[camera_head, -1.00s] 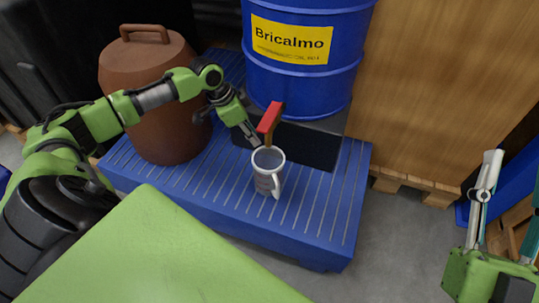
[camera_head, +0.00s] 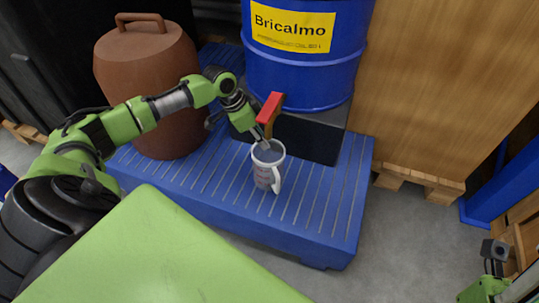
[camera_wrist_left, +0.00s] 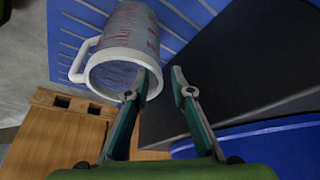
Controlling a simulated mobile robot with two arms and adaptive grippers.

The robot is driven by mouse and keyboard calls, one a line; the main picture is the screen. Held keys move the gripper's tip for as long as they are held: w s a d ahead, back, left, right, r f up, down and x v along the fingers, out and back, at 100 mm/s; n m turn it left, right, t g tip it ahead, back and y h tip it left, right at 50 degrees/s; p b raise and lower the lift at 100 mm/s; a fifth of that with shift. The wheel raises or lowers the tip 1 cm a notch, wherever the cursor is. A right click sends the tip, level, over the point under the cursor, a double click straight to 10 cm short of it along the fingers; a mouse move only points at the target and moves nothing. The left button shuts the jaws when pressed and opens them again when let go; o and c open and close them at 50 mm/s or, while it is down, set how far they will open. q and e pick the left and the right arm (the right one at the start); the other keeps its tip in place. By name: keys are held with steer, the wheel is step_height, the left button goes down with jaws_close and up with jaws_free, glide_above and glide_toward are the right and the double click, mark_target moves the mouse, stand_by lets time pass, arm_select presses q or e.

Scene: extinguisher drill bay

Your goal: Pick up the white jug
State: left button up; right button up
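The white jug (camera_head: 264,177), with faint markings and a side handle, stands upright on the blue slatted platform (camera_head: 210,188). It also shows in the left wrist view (camera_wrist_left: 133,32), its round mouth toward the camera and its handle at left. My left gripper (camera_head: 266,146) is at the jug's far rim. In the left wrist view its fingers (camera_wrist_left: 163,82) are apart; one tip overlaps the mouth's edge and the other is outside the jug. I cannot tell whether either touches. Part of my right arm shows at the lower right; its fingers cannot be made out.
A blue drum (camera_head: 302,72) stands behind the jug. A red-topped object (camera_head: 270,107) and a dark panel (camera_head: 310,140) are close behind the rim. A lidded brown container (camera_head: 150,85) stands at left, a wooden crate (camera_head: 440,90) at right. A green surface (camera_head: 150,255) fills the front.

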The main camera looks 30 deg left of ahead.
arm_select(q)
steer(key=shift+b+x, duration=0.35)
steer(key=shift+x, duration=0.7)
jaws_close()
